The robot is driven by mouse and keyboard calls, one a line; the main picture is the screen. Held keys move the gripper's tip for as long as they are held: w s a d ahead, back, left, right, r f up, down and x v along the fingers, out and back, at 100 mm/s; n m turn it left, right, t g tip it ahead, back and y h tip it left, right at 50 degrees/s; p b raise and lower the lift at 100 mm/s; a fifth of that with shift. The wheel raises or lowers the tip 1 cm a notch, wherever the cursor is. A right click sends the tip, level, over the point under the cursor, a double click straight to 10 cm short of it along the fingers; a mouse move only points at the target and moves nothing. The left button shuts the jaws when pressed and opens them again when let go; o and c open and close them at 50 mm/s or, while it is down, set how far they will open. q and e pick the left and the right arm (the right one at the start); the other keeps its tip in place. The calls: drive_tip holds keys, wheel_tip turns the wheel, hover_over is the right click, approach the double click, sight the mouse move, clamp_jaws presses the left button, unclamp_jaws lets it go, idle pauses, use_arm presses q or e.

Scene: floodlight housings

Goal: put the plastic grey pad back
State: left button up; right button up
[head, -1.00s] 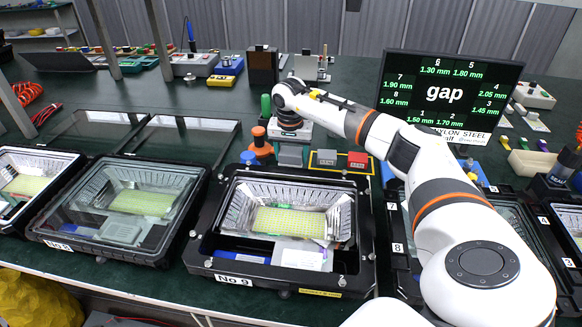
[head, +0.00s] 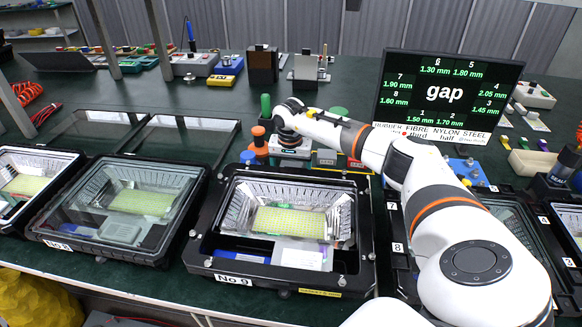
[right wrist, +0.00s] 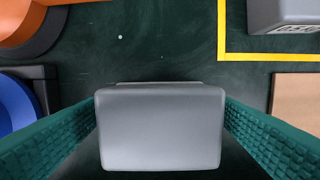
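A plain grey pad (right wrist: 160,130), block-shaped with rounded edges, fills the middle of the right wrist view. The two green ribbed fingers of my right gripper (right wrist: 160,115) stand on either side of it, with no clear gap at their tips. I cannot tell whether they press on it or only straddle it. In the head view my right gripper (head: 289,142) is low over the bench behind the No 9 housing (head: 200,245), and the pad is mostly hidden under it. My left gripper is not in view.
An orange (head: 258,133) and a blue (head: 248,158) round item stand just left of my right gripper. A yellow outline (right wrist: 222,30) and a numbered grey block (right wrist: 285,14) lie to its right. The gap screen (head: 445,95) stands behind my right arm.

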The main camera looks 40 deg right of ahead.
drive_tip(key=shift+r, duration=0.1)
drive_tip(key=shift+r, duration=0.25)
wheel_tip(320, 180, up, 12)
drive_tip(key=a, duration=0.1)
drive_tip(key=shift+s+f, duration=0.15)
drive_tip(key=shift+s, duration=0.3)
